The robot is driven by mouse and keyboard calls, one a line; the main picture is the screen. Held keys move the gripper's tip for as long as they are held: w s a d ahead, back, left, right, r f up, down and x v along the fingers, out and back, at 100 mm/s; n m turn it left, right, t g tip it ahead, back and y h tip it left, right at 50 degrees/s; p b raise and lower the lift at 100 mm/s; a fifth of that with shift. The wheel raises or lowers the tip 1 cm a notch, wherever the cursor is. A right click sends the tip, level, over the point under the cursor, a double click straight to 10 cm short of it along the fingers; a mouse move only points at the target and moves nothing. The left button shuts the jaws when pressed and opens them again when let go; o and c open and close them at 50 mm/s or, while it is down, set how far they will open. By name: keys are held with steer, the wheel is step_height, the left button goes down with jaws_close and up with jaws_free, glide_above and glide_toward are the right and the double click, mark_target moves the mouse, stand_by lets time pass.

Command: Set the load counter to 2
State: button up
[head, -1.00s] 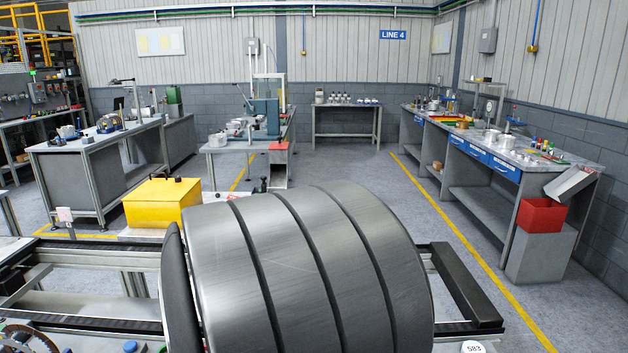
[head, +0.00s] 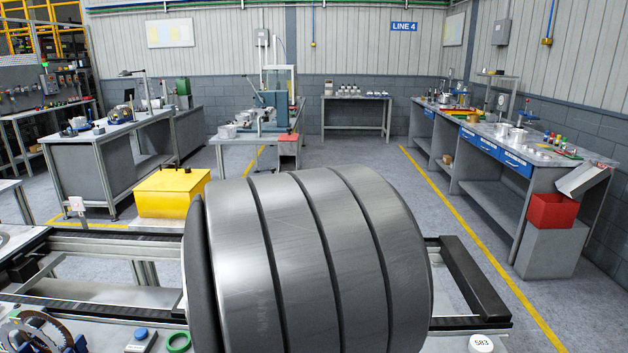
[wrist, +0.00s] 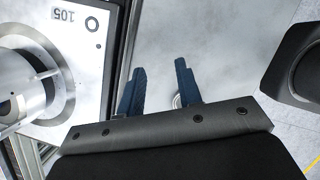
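My gripper (wrist: 160,84) shows in the wrist view with its two blue fingers apart and nothing visible held between them. It is over a pale smooth surface (wrist: 220,45). A small pale round thing (wrist: 176,101) shows partly between the fingers, half hidden by one of them. I cannot make out a load counter or its reading in either view.
In the wrist view a plate marked 105 (wrist: 100,70) with a round metal hub (wrist: 30,85) lies left. In the head view a white disc marked 583 (head: 481,344), a green ring (head: 179,342), a blue button (head: 140,333) and a gear (head: 40,330) lie near; a yellow box (head: 165,197) stands behind.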

jaws_close()
steer(key=s+a+m+g+y, duration=0.6)
steer(key=s+a+m+y, duration=0.6)
steer(key=m, duration=0.6)
steer(key=shift+h, duration=0.6)
steer(key=x, duration=0.3)
steer(key=w+x, duration=0.1)
steer(key=x, duration=0.3)
steer(key=a+x, duration=0.1)
steer(key=x, duration=0.3)
steer(key=shift+w, duration=0.4)
steer(key=shift+s+a+f, duration=0.1)
steer(key=shift+s+a, duration=0.2)
steer(key=shift+a, duration=0.3)
steer(key=shift+s+a+f, duration=0.15)
steer(key=shift+s+a, duration=0.15)
steer(key=shift+a, duration=0.3)
steer(key=shift+s+a+f, duration=0.1)
steer(key=shift+s+a, duration=0.1)
steer(key=shift+a, duration=0.25)
